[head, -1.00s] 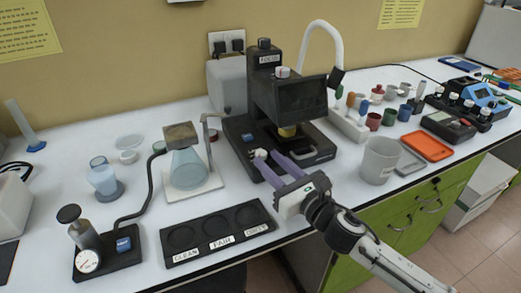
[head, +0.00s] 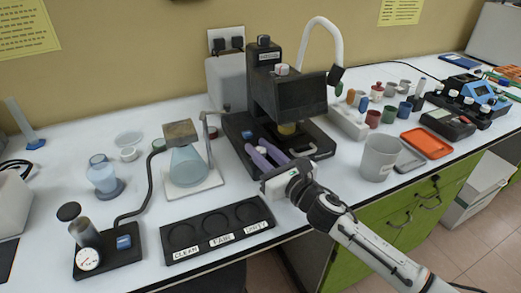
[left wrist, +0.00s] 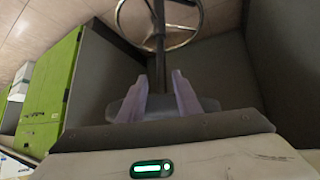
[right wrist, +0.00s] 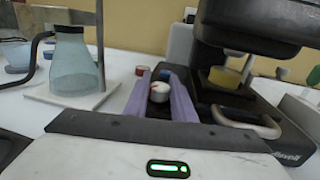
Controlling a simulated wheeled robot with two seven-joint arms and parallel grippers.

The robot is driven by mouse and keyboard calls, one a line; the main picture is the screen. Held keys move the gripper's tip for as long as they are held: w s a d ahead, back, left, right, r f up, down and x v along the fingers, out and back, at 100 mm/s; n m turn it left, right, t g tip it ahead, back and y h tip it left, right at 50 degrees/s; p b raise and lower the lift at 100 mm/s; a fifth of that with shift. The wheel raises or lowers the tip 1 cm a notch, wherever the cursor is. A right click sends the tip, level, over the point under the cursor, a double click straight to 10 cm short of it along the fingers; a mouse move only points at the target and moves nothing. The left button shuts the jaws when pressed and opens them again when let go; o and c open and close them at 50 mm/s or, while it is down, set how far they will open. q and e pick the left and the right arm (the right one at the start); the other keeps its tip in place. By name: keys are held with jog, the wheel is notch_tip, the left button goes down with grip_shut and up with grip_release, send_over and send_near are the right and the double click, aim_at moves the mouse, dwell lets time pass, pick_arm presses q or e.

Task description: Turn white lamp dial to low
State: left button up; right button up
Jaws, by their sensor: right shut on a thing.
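The lamp dial (right wrist: 159,92) is a small white knob with a red mark, on the base of the black microscope (head: 295,103). My right gripper (head: 258,146) reaches in from the front with its purple fingers on either side of the dial. In the right wrist view, the right gripper (right wrist: 159,73) is shut on the dial, whose top shows between the fingers. Any scale around the dial is hidden. My left gripper (left wrist: 159,76) shows only in the left wrist view, with its fingers apart and nothing between them, away from the bench top.
A flask (head: 188,166) stands left of the microscope. A black tray (head: 218,230) with round wells lies in front. A grey beaker (head: 378,158) and an orange tray (head: 426,143) are to the right. A looped handle (right wrist: 246,122) sits close right of the right fingers.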

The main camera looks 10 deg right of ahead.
jog(key=shift+m+h, duration=0.3)
jog(key=shift+h, duration=0.5)
jog(key=m+t+h, duration=0.1)
jog(key=m+h, duration=0.1)
jog(key=h, duration=0.1)
jog(key=shift+a+m+b, duration=0.1)
jog(key=shift+m+b, duration=0.2)
jog(key=m+h, duration=0.3)
jog(key=h, duration=0.2)
jog(key=shift+h+b, duration=0.3)
jog(key=shift+m+g+h+b, duration=0.5)
jog(key=shift+m+g+h, duration=0.6)
jog(key=shift+m+h, duration=1)
jog(key=shift+h, duration=0.4)
jog(key=o, duration=0.8)
